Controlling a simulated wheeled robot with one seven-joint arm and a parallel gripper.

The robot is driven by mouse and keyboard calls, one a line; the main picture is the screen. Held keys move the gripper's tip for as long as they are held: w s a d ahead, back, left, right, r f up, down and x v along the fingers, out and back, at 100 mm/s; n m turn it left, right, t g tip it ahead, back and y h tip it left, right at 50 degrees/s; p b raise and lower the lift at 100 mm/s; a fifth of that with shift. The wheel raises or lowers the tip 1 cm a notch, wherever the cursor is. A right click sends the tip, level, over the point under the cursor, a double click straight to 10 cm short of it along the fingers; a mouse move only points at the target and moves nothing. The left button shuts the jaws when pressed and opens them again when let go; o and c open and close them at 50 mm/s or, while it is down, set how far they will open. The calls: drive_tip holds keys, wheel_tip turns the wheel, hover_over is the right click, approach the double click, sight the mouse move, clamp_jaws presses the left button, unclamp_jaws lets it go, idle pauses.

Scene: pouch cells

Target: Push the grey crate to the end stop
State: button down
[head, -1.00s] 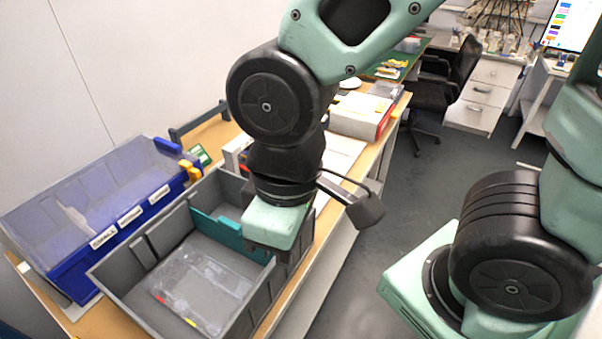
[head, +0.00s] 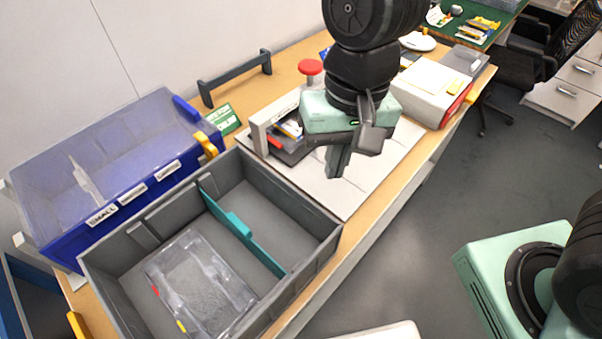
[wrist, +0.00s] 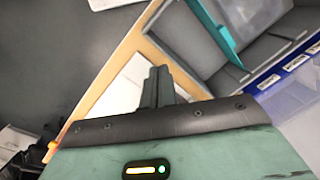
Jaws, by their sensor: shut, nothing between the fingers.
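The grey crate (head: 312,252) stands on the wooden table in the head view; it also shows in the wrist view (wrist: 182,48). A teal divider (head: 238,226) crosses it, and a clear pouch (head: 200,285) with red and yellow tabs lies in its near compartment. My gripper (head: 338,163) is shut and empty, pointing down over the white board beyond the crate's far right end, apart from the crate. Its closed fingers (wrist: 157,86) show in the wrist view. A dark grey bar on two feet (head: 236,78) stands near the wall; I cannot tell whether it is the end stop.
A blue bin (head: 135,205) with a clear cover stands along the crate's left side. The white board (head: 375,182) holds a fixture with a red knob (head: 310,67). A white and red box (head: 432,90) is farther back. Open floor lies right of the table.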

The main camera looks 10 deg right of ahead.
drive_tip(key=w+a+f+m+h, duration=0.1)
drive_tip(key=w+f+m, duration=0.2)
drive_tip(key=w+m, duration=0.2)
drive_tip(key=w+a+f+m, duration=0.1)
drive_tip(key=w+f+m, duration=0.3)
drive_tip(key=w+m, duration=0.2)
drive_tip(key=shift+t, duration=0.3)
wheel_tip(320, 180, down, 10)
drive_tip(key=shift+r+p, duration=0.15)
drive_tip(key=shift+p, duration=0.6)
drive_tip(key=shift+s+a+p, duration=0.65)
drive_tip(key=shift+s+a, duration=0.3)
drive_tip(key=shift+a, duration=0.3)
drive_tip(key=shift+s+a, duration=0.2)
drive_tip(key=shift+a, duration=0.1)
drive_tip(key=s+a+p, duration=0.1)
drive_tip(key=a, duration=0.1)
drive_tip(key=s+a, duration=0.2)
drive_tip(key=s+a+p, duration=0.1)
drive_tip(key=s+a, duration=0.1)
drive_tip(key=shift+a+p, duration=0.35)
